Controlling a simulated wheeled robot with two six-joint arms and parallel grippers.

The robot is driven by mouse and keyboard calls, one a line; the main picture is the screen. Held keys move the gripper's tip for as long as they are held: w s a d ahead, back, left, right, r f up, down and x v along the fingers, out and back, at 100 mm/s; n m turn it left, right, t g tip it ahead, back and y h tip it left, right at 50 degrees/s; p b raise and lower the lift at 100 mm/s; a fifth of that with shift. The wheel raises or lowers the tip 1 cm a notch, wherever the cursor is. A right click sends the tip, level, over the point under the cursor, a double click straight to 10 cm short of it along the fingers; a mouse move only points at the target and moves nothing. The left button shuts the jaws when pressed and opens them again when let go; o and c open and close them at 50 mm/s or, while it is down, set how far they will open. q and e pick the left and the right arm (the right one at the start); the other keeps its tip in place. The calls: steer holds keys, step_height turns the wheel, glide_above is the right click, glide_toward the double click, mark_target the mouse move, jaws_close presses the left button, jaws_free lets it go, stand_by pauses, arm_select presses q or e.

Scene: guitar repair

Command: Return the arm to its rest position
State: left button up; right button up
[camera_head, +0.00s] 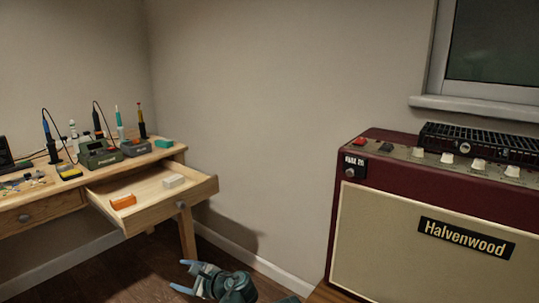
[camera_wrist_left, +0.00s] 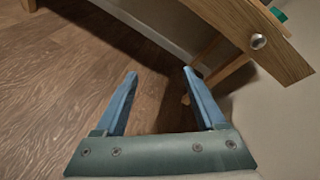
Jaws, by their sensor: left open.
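My left gripper (camera_head: 183,277) shows at the bottom of the head view, low in front of the open drawer and left of the amplifier. In the left wrist view its two blue fingers (camera_wrist_left: 158,85) are spread apart with nothing between them. Wooden floor lies beyond the fingertips. The gripper appears apart from the desk and the drawer. My right gripper is not in view.
The open drawer (camera_head: 147,216) of the wooden desk holds an orange block (camera_head: 123,201) and a white block (camera_head: 174,181). Soldering tools stand on the desk. A red amplifier (camera_head: 425,220) stands at the right. Floor (camera_head: 120,272) is clear below the drawer.

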arm_select(q)
steer(key=s+f+n+g+h, duration=0.4)
steer(key=s+f+n+h, duration=0.15)
steer(key=f+n, duration=0.35)
steer(key=s+d+f+n+g+h, duration=0.3)
steer(key=s+d+f+n+h, duration=0.3)
steer(key=d+n+h, duration=0.15)
steer(key=s+d+r+m+y+p, duration=0.2)
steer(key=s+d+r+m+p, duration=0.15)
steer(key=s+d, duration=0.45)
step_height(320, 180, up, 38)
steer(key=w+d+p, duration=0.1)
steer(key=d+p, duration=0.1)
steer(key=p, duration=3.6)
steer(key=shift+w+d+g, duration=0.3)
steer(key=shift+d, duration=0.1)
